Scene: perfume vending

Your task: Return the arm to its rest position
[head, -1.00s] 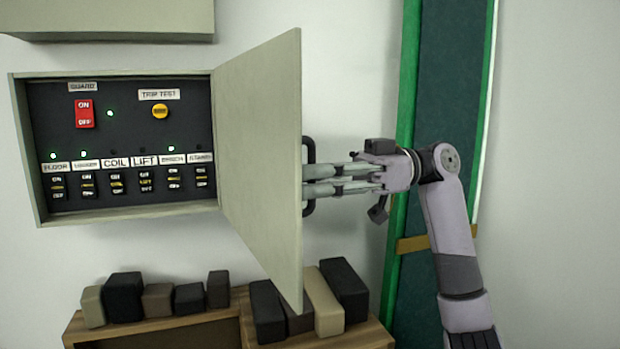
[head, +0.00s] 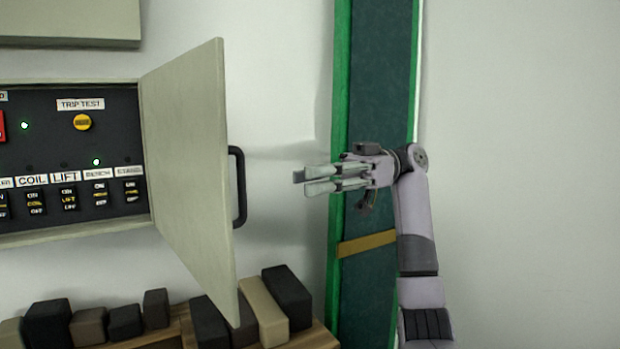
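My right gripper (head: 302,183) is to the right of the open panel door, its fingers pointing left. It is apart from the black door handle (head: 238,187) and holds nothing. Its two fingers lie close together, with a thin gap that I cannot judge well from this side. My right arm (head: 418,230) comes up from the bottom right, in front of the green panel. My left gripper is out of view.
The grey door (head: 190,170) of the switch box (head: 70,228) stands open toward me. Dark and tan blocks (head: 287,297) stand on a wooden shelf (head: 318,338) below. A green panel (head: 375,90) is behind my arm. The space at the right is clear.

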